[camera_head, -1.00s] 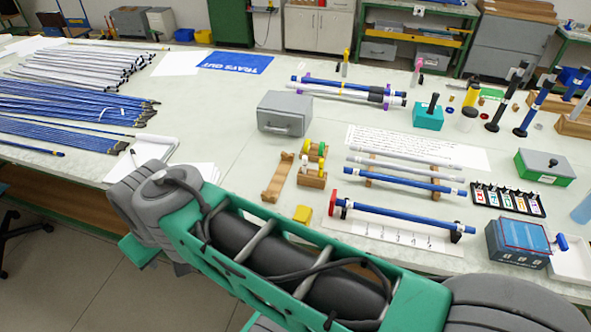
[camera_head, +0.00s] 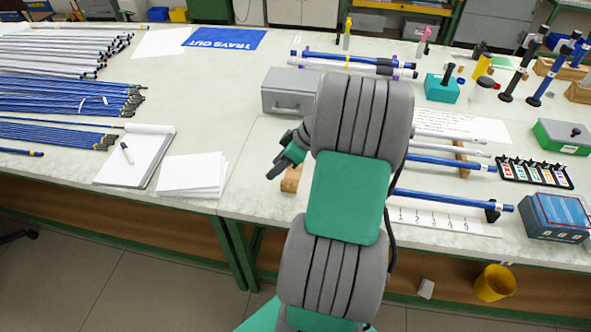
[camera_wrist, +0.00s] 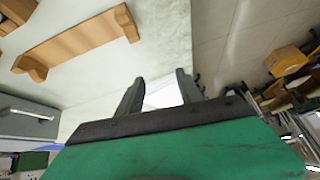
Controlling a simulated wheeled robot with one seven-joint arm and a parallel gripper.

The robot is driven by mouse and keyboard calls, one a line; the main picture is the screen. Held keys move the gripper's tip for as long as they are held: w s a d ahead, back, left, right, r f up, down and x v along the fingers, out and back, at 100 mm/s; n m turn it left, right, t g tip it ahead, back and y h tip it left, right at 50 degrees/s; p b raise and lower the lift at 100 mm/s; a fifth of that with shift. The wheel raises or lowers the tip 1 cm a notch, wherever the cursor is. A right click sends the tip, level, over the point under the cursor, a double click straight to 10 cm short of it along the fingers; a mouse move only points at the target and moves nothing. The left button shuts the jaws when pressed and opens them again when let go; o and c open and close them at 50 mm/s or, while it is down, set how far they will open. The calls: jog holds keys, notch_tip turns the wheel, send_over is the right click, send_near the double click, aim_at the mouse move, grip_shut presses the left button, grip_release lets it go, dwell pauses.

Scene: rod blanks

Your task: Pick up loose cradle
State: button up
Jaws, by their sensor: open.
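The loose cradle is a light wooden piece with raised ends. In the wrist view the cradle (camera_wrist: 78,44) lies on the pale bench top at upper left, clear of the fingers. In the head view only a small end of the cradle (camera_head: 291,181) shows; my arm hides the rest. My gripper (camera_head: 278,167) is above the bench beside that end, in front of the grey box. In the wrist view my gripper (camera_wrist: 158,88) has its two dark fingers apart with nothing held between them.
A grey metal box (camera_head: 288,90) stands behind my gripper. A paper stack (camera_head: 192,175) and a notepad (camera_head: 137,157) lie to the left. Blue rods on supports (camera_head: 440,162) lie right of my arm. The bench's front edge (camera_head: 215,212) is close. Bare bench top lies left of the grey box.

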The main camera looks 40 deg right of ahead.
jog(key=t, duration=0.2)
send_near(283, 182)
jog(key=shift+w+a+f+n+y+b, duration=0.15)
jog(key=shift+w+f+n+y, duration=0.05)
jog(key=shift+w+f, duration=0.3)
jog(key=shift+w+a+f+n+y+b, duration=0.15)
jog(key=shift+w+f+n+y, duration=0.05)
jog(key=shift+w+f, duration=0.2)
jog(key=shift+d+f, duration=0.1)
jog(key=shift+f, duration=0.1)
jog(key=p+x, duration=0.2)
jog(key=x, duration=0.5)
jog(key=shift+a+f, duration=0.25)
jog(key=shift+s, duration=0.1)
jog(key=shift+c, duration=0.4)
grip_shut()
